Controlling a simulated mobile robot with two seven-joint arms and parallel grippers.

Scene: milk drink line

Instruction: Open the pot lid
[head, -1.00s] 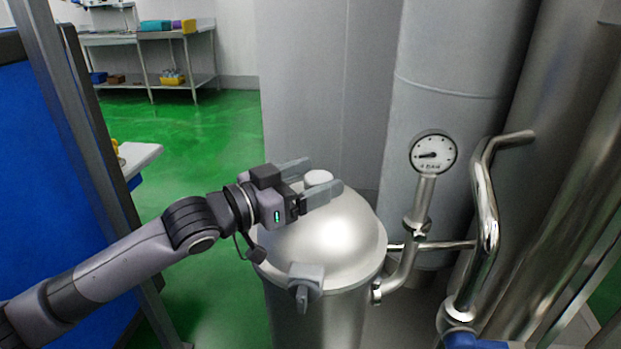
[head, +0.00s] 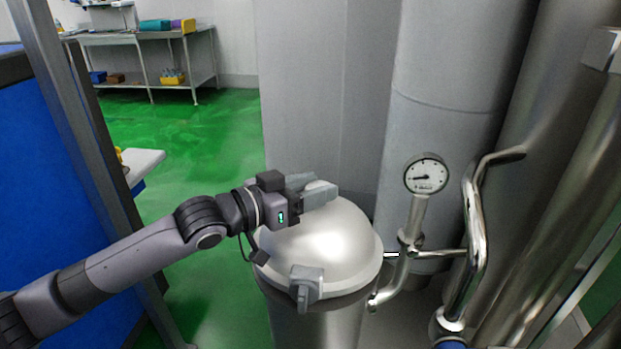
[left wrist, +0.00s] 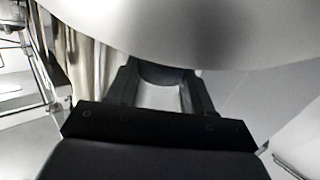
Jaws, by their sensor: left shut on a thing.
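The steel pot (head: 318,325) stands in the middle of the head view with its domed lid (head: 325,240) on top. A grey latch (head: 307,285) is on the front of its rim. My left gripper (head: 322,190) is at the top of the lid, shut on the lid's knob. The fingers mostly hide the knob in the head view. In the left wrist view the pale knob (left wrist: 158,95) sits between the two fingers, with the lid (left wrist: 200,30) curving across the top. The lid appears seated on the pot. My right gripper is not in view.
A pressure gauge (head: 426,174) and bent steel pipes (head: 475,240) stand close to the pot's right. Large grey cylinders (head: 445,110) are behind it. A blue panel (head: 40,170) is at the left, and green floor is open beyond.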

